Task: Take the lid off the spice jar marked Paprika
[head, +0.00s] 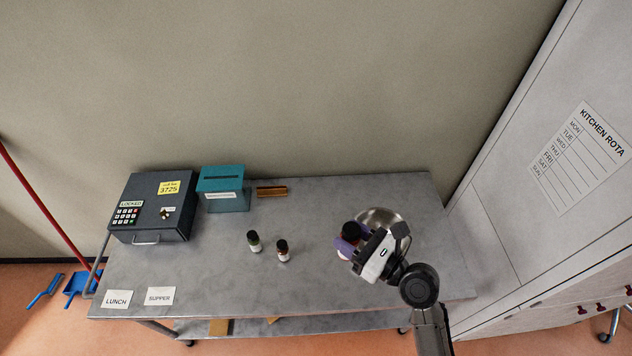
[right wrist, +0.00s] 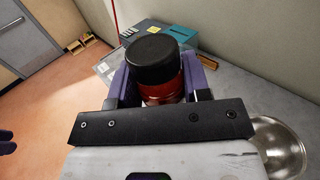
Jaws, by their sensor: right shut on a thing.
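A spice jar with a black lid (right wrist: 153,60) and red contents (right wrist: 162,92) is between the fingers of my right gripper (right wrist: 160,82) in the right wrist view. The gripper is shut on the jar's body, below the lid, and the lid is on the jar. In the head view my right gripper (head: 353,240) is at the right part of the table, with the dark lid (head: 351,230) showing between its fingers. No label text on this jar can be read. Two other dark-lidded jars, one greenish (head: 254,242) and one reddish (head: 282,251), stand mid-table.
A metal bowl (head: 381,217) is right beside my right gripper. A grey lockbox (head: 152,207), a teal slotted box (head: 223,188) and a small wooden item (head: 272,192) stand at the back left. LUNCH (head: 117,300) and SUPPER (head: 160,297) cards lie at the front left.

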